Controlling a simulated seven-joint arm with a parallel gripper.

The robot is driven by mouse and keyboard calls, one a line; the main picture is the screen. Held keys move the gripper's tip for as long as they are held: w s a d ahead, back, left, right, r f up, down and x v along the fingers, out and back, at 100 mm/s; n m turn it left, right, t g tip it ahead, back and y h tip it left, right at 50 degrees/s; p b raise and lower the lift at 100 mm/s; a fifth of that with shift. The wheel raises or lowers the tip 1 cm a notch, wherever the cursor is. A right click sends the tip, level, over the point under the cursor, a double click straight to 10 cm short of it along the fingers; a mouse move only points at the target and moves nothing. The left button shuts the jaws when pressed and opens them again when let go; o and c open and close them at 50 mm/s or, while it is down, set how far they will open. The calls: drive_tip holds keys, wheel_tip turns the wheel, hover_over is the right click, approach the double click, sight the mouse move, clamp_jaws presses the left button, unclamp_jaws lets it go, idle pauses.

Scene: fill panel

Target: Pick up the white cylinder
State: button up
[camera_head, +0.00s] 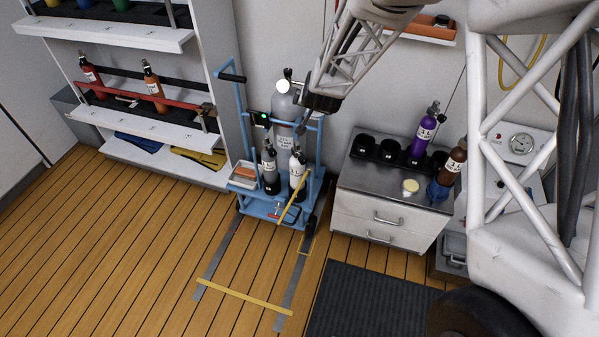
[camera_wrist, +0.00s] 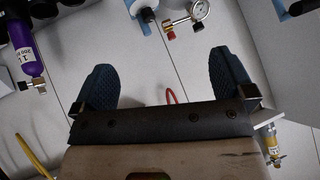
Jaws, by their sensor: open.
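The white cylinder (camera_head: 297,172) stands upright at the front right of the blue cart (camera_head: 262,208), with a dark valve on top and a yellow strap or bar across its lower part. A grey cylinder (camera_head: 270,168) stands just left of it. A larger grey cylinder (camera_head: 283,104) stands behind both. My gripper (camera_head: 304,122) is above the white cylinder and apart from it, beside the large cylinder. In the wrist view, my gripper's two dark fingers (camera_wrist: 163,62) are wide apart with nothing between them. I cannot identify the white cylinder in the wrist view.
A cabinet (camera_head: 380,216) at right carries a purple cylinder (camera_head: 422,135), a brown cylinder (camera_head: 451,168) and black cup holders. A shelf rack (camera_head: 130,150) with coloured cylinders stands at left. A gauge (camera_wrist: 198,10) is near the top of the wrist view.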

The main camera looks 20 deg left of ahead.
hover_over(294, 172)
drive_tip(key=s, duration=0.3)
wheel_tip(294, 172, down, 8)
drive_tip(key=s+a+f+t, duration=0.25)
drive_tip(key=a+f, duration=0.65)
drive_tip(key=f, duration=0.5)
drive_tip(key=s+a+f+t, duration=0.1)
drive_tip(key=s+a+f, duration=0.2)
drive_tip(key=a+f, duration=0.8)
drive_tip(key=w+d+f+m+h, duration=0.1)
drive_tip(key=d+h, duration=0.1)
drive_tip(key=d, duration=0.4)
drive_tip(key=w+d+f+m+t+h, duration=0.1)
drive_tip(key=d+f+h, duration=0.1)
drive_tip(key=d, duration=0.4)
drive_tip(key=w+d+f+h, duration=0.1)
drive_tip(key=d+f+h, duration=0.1)
drive_tip(key=d, duration=0.4)
drive_tip(key=shift+w+d+f+m+t, duration=0.1)
drive_tip(key=shift+d+f+m+t, duration=0.1)
drive_tip(key=shift+d+m+t, duration=0.2)
drive_tip(key=shift+d, duration=0.1)
drive_tip(key=shift+w, duration=0.1)
drive_tip(key=shift+x, duration=1.2)
